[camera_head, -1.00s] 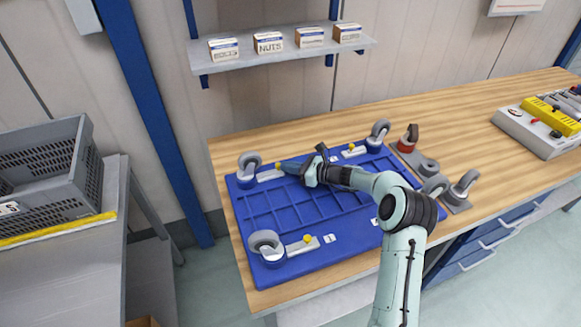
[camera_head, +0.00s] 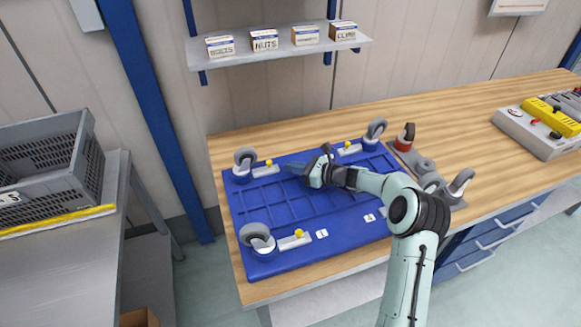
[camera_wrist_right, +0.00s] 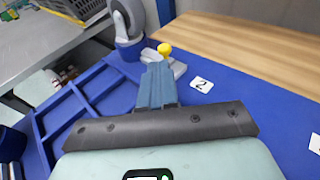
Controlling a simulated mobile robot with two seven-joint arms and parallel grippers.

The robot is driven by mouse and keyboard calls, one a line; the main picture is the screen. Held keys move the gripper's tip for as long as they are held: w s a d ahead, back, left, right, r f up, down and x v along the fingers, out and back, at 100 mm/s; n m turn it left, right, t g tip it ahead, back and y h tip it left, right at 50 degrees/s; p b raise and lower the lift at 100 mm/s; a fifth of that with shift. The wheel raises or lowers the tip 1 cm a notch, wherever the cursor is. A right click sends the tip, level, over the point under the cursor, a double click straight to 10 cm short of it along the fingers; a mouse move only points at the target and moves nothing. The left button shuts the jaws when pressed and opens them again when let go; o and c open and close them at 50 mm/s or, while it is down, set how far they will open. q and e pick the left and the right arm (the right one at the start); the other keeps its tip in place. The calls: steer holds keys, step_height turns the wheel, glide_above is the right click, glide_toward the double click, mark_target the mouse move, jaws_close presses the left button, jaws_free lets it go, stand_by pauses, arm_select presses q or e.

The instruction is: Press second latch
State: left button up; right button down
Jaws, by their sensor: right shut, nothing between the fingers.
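A blue board (camera_head: 290,255) lies on the wooden bench, with grey casters at its corners. Three grey latches with yellow knobs show: one at the far left (camera_head: 267,167), one at the far right (camera_head: 349,149) and one at the near left (camera_head: 295,240). My right gripper (camera_head: 288,167) is shut and empty, low over the board just right of the far-left latch. In the right wrist view the blue fingers (camera_wrist_right: 157,80) point at that latch's yellow knob (camera_wrist_right: 164,49). A label "2" (camera_wrist_right: 201,85) lies beside it. The fingertips hide part of the latch; I cannot tell whether they touch.
A grey control box (camera_head: 540,130) sits farther right. A shelf (camera_head: 285,55) with small boxes hangs behind. A grey crate (camera_head: 45,165) stands at left. The bench between is clear.

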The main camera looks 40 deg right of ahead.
arm_select(q)
steer(key=shift+s+a+f+b, duration=0.1)
steer(key=shift+s+f+b, duration=0.15)
steer(key=shift+f, duration=0.3)
steer(key=shift+s+a+f+b, duration=0.15)
steer(key=shift+f+b, duration=0.15)
steer(key=shift+f, duration=0.2)
arm_select(e)
steer(key=v, duration=0.8)
steer(key=shift+s+d+f, duration=0.1)
steer(key=shift+s, duration=0.15)
arm_select(q)
steer(key=shift+d, duration=0.1)
steer(key=shift+s, duration=0.1)
